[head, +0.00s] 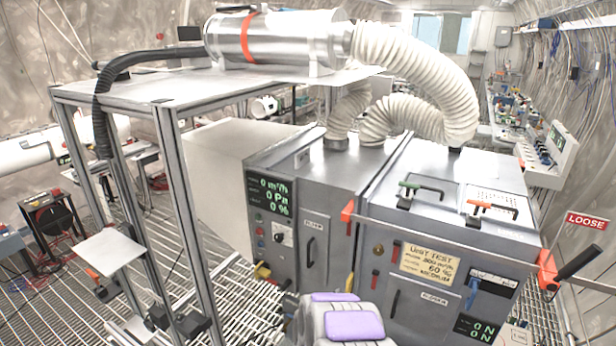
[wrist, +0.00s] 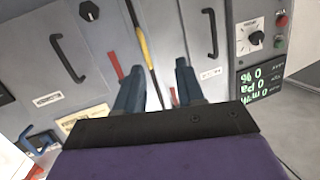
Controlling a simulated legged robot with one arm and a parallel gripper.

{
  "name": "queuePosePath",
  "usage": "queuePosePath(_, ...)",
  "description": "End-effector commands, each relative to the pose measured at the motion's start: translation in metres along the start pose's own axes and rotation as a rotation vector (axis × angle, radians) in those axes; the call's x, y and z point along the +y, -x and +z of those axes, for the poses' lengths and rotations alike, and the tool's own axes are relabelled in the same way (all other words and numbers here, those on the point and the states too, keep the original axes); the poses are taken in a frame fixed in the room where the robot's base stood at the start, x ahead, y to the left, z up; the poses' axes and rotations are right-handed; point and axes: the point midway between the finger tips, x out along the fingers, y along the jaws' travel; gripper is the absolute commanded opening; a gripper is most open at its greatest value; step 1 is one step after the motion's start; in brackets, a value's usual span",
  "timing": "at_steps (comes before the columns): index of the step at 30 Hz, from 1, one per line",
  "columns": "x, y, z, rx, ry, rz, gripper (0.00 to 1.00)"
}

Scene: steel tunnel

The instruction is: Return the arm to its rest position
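In the wrist view, my gripper (wrist: 157,85) shows two blue-grey fingers set apart with a clear gap between them. Nothing is held between them. A yellow-and-black rod (wrist: 143,45) shows beyond the gap, with a red strip beside it. The fingers point at the front of a grey cabinet, which appears turned over in this view. In the head view, my arm (head: 340,318), white with purple pads, is low at the bottom centre, in front of the cabinet. The fingertips cannot be made out there.
The grey cabinet (head: 440,215) has door handles, lit readouts and a red-ended bar across its front. A metal-framed table (head: 150,90) at left carries a silver cylinder (head: 275,38) with a white hose. A "LOOSE" tag (head: 586,221) is at right. Grated floor shows lower left.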

Motion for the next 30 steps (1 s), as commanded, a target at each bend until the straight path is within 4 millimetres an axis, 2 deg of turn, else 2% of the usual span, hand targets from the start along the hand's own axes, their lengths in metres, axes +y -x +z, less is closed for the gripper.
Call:
queuePosePath(3, -0.018, 0.0, -0.01, -0.122, -0.06, -0.043, 0.38)
queuePosePath(7, -0.036, 0.009, -0.02, -0.258, -0.096, -0.101, 0.38)
queuePosePath(11, -0.049, 0.027, -0.031, -0.395, -0.112, -0.161, 0.38)
queuePosePath(15, -0.056, 0.054, -0.046, -0.527, -0.104, -0.227, 0.38)
queuePosePath(19, -0.055, 0.086, -0.058, -0.652, -0.078, -0.277, 0.38)
queuePosePath(23, -0.045, 0.121, -0.071, -0.765, -0.035, -0.317, 0.38)
queuePosePath(30, -0.006, 0.197, -0.09, -0.971, 0.071, -0.346, 0.38)
